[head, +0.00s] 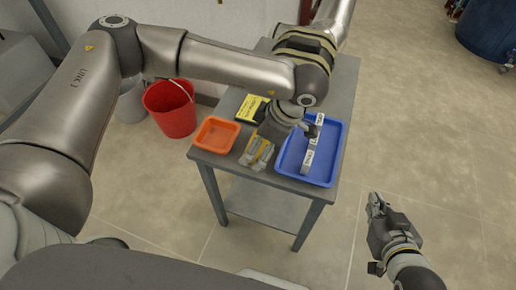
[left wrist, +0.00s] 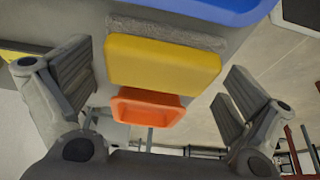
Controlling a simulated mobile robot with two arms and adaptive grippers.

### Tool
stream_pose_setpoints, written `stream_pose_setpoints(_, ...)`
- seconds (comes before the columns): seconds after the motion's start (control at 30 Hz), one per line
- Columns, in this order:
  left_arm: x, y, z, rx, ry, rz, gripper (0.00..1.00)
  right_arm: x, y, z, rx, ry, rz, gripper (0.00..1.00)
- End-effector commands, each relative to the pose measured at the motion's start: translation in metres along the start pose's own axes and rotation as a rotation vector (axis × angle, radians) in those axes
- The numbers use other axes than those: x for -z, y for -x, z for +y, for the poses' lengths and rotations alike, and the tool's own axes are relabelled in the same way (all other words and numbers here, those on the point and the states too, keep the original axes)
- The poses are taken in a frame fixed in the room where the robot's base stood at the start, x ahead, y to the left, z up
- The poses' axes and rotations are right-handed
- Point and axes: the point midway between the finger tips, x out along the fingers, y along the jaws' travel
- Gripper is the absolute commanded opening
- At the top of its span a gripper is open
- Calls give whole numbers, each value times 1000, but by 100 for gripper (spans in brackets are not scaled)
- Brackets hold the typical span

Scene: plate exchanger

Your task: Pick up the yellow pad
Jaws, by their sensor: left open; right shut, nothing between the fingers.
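The yellow pad (left wrist: 163,62) is a thick block with a rough grey strip (left wrist: 165,32) along one side in the left wrist view. In the head view only a little yellow (head: 263,139) shows by the left gripper, which hides most of it. My left gripper (head: 257,154) is over the table, its fingers spread. In the left wrist view the open fingers (left wrist: 158,76) stand either side of the pad, with gaps to both. My right gripper (head: 376,204) is shut and empty, off the table at the lower right.
The grey table (head: 215,168) carries an orange tray (head: 215,134) left of the left gripper, a blue tray (head: 318,181) with labelled grey items at the right, and a yellow-and-black item (head: 252,109) behind. A red bucket (head: 170,107) stands on the floor at left.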

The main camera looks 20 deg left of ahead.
Motion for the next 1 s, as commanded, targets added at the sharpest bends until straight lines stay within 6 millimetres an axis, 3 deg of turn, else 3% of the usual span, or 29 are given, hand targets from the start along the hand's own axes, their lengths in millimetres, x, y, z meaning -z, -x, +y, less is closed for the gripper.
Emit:
stream_pose_setpoints(0.37,0,-9,0,-2,0,-1,100,10,-2,-2,3,0,50,0)
stream_pose_setpoints(0.7,0,-9,0,-2,0,-1,61,10,-2,-2,3,0,48,0)
stream_pose_setpoints(1.0,1,-6,0,-2,0,-2,60,9,-1,-1,3,0,41,0)
